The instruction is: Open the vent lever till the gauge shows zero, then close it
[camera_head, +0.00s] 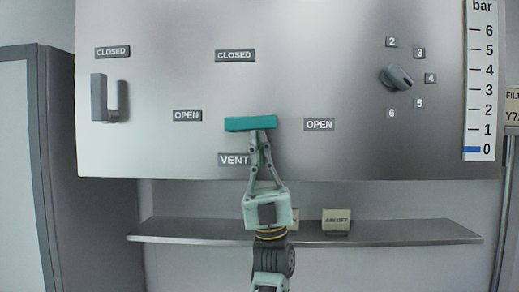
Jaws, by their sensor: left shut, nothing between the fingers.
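The vent lever (245,124) is a teal bar on the steel panel, above the VENT label (233,160). It lies nearly horizontal, below a CLOSED label (235,56) and level with an OPEN label (319,124) to its right. My left gripper (262,133) comes up from below, shut and empty, with its fingertips at the lever's lower edge toward its right end. I cannot tell whether they touch it. The gauge (480,80) at the right is marked in bar from 0 to 6, and its blue mark is at 0. My right gripper is out of view.
A grey lever (100,97) stands upright at the panel's left, between CLOSED and OPEN labels. A dark knob (397,78) with numbers 2 to 6 sits at the right. A metal shelf (400,231) with small labelled blocks (336,221) runs below the panel, behind my arm.

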